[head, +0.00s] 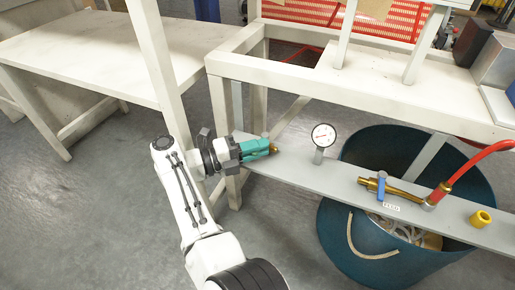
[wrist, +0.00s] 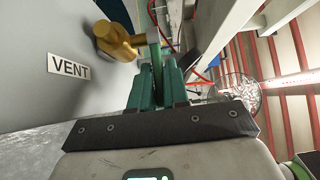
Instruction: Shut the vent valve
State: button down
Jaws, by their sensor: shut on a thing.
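The vent valve's brass body (wrist: 115,41) shows in the wrist view, on the grey plate beside a VENT label (wrist: 68,67). In the head view a little brass (head: 273,149) shows just past the fingertips at the left end of the grey rail. A thin green handle (wrist: 154,48) stands beside the brass body and runs between my teal fingers. My gripper (head: 262,147) is shut on this handle; it also shows in the wrist view (wrist: 156,75). The fingers hide part of the handle, and most of the valve is hidden in the head view.
The grey rail (head: 335,178) also carries a pressure gauge (head: 323,136), a FEED valve with a blue handle (head: 381,184), a red hose (head: 470,163) and a yellow fitting (head: 481,218). A teal bin (head: 340,235) stands below. White frame beams (head: 300,82) rise behind.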

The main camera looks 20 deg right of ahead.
jog(key=c, duration=1.5)
grip_release()
jog(key=shift+s+a+f+b, duration=0.15)
jog(key=shift+a+b, duration=0.8)
jog(key=shift+a, duration=0.85)
jog(key=shift+s+a+r+b, duration=0.1)
jog(key=shift+s+a+b, duration=0.1)
jog(key=shift+a+b, duration=1.2)
jog(key=shift+s+a+f+b, duration=0.15)
jog(key=shift+a+b, duration=0.4)
jog(key=shift+a, duration=1.65)
jog(key=shift+r, duration=0.1)
